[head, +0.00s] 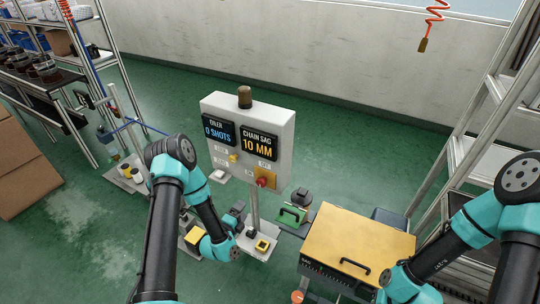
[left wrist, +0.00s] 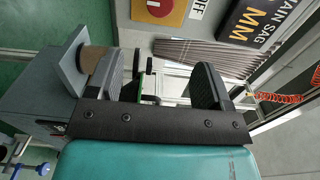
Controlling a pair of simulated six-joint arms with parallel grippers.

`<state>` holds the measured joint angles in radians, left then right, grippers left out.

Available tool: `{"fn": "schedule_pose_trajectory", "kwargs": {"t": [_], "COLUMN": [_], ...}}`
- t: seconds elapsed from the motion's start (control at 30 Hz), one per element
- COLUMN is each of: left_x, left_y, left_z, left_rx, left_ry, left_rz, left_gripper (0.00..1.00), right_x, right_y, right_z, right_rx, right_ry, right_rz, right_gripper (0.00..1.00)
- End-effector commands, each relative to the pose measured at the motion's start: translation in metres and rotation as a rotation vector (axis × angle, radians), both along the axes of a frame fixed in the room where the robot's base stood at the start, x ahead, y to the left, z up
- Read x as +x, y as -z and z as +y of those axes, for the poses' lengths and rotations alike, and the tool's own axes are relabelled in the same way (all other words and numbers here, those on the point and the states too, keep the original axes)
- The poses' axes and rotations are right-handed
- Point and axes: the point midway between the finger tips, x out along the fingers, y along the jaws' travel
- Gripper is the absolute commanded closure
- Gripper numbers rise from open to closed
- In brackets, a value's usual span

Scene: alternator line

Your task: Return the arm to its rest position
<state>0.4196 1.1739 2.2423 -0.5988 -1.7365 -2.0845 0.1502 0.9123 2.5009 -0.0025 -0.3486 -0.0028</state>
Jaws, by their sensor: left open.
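My left arm (head: 205,212) reaches in from the bottom, bends at a high elbow and comes down to the left of the panel post. Its gripper (head: 236,213) is small and partly hidden by my wrist in the head view. In the left wrist view the two dark fingers of the left gripper (left wrist: 171,88) stand apart with nothing held between them. My right arm (head: 450,243) comes in at the lower right, beside the yellow-topped box. Its gripper does not show.
Shelving (head: 480,125) stands right, a cardboard box (head: 22,165) left. Green floor behind the panel is clear.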

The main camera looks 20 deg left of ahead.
Motion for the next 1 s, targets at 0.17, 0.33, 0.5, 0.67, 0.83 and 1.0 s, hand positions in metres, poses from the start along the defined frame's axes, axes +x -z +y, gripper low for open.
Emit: {"fn": "schedule_pose_trajectory", "kwargs": {"t": [0.17, 0.33, 0.5, 0.67, 0.83, 1.0], "left_x": [0.0, -0.004, -0.017, -0.037, -0.065, -0.099], "left_y": [0.002, 0.008, 0.02, 0.03, 0.036, 0.038], "left_z": [-0.003, -0.013, -0.028, -0.04, -0.051, -0.062], "left_rx": [-0.034, -0.174, -0.4, -0.619, -0.847, -1.063], "left_ry": [0.009, 0.027, 0.009, -0.066, -0.206, -0.407], "left_rz": [0.037, 0.185, 0.431, 0.671, 0.914, 1.135], "left_gripper": [0.26, 0.26, 0.26, 0.26, 0.26, 0.26], "right_x": [0.0, 0.0, 0.0, 0.0, 0.0, 0.0], "right_y": [0.0, 0.0, 0.0, 0.0, 0.0, 0.0], "right_z": [0.0, 0.0, 0.0, 0.0, 0.0, 0.0], "right_rx": [0.0, 0.0, 0.0, 0.0, 0.0, 0.0], "right_ry": [0.0, 0.0, 0.0, 0.0, 0.0, 0.0], "right_rz": [0.0, 0.0, 0.0, 0.0, 0.0, 0.0], "right_gripper": [1.0, 1.0, 1.0, 1.0, 1.0, 1.0]}}
